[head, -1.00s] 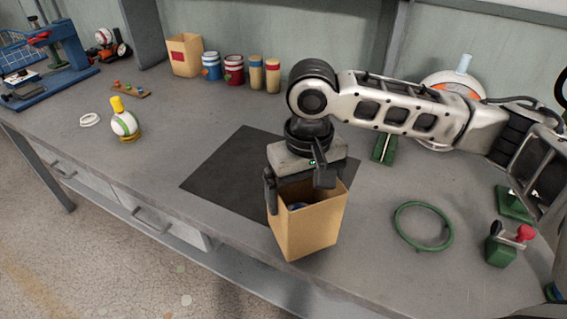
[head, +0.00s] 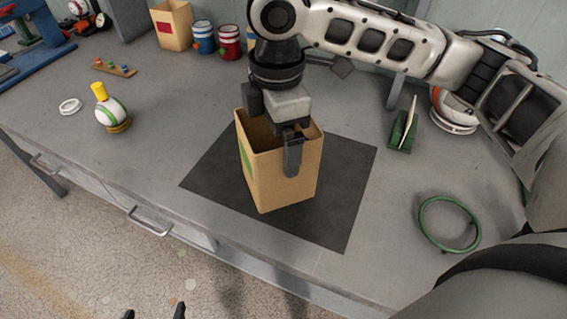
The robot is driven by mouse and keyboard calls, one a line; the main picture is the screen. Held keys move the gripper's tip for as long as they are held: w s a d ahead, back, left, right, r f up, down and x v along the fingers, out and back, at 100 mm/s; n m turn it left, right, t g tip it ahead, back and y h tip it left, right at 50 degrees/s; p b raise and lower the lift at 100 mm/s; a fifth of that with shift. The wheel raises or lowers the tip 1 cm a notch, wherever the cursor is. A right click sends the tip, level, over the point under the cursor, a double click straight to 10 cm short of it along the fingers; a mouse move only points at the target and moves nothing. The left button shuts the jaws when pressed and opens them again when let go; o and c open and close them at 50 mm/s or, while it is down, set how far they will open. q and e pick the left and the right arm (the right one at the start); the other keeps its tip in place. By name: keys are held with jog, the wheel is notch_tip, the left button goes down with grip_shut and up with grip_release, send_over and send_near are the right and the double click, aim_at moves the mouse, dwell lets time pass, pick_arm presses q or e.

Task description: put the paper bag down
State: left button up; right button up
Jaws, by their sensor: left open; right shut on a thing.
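The paper bag (head: 280,180) is tan, open at the top, with a green patch on its left side. It is upright over the dark square mat (head: 345,205) in the middle of the workbench; I cannot tell whether its bottom touches the mat. My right gripper (head: 272,132) is above the bag, shut on its upper part, with one finger down the outside of the near right face. The bag's inside is mostly hidden. My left gripper (head: 154,311) shows only as two dark, spread fingertips at the bottom edge, open and empty, away from the bag.
A white-and-green ball (head: 111,112) with a yellow top stands left of the mat, near a white ring (head: 70,106). A green ring (head: 450,223) and a green stand (head: 402,133) are at the right. Another tan bag (head: 172,27) and tins stand at the back.

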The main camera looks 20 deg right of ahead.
jog(key=r+n, duration=0.1)
jog(key=n, duration=0.2)
jog(key=a+r+n, duration=0.1)
jog(key=n, duration=0.3)
jog(key=a+r+n, duration=0.1)
jog(key=n, duration=0.2)
jog(key=shift+s+r+n, duration=0.2)
jog(key=shift+s+n, duration=0.05)
jog(key=shift+n, duration=0.15)
jog(key=n, duration=0.2)
jog(key=r+n, duration=0.1)
jog(key=n, duration=0.1)
jog(key=shift+s+a+r, duration=0.1)
jog(key=shift+a, duration=0.15)
jog(key=d+f+n, duration=0.1)
jog(key=d, duration=0.1)
jog(key=w+d+f+n, duration=0.1)
jog(key=d, duration=0.2)
jog(key=w+d+f+n, duration=0.1)
jog(key=d, duration=0.1)
jog(key=shift+w+d+p, duration=0.1)
jog(key=shift+d+p, duration=0.3)
jog(key=w+d+f, duration=0.1)
jog(key=d+f, duration=0.4)
jog(key=f, duration=0.4)
jog(key=shift+w+d+f, duration=0.15)
jog(key=shift+w, duration=0.2)
jog(key=o, duration=0.8)
jog(key=shift+o, duration=0.2)
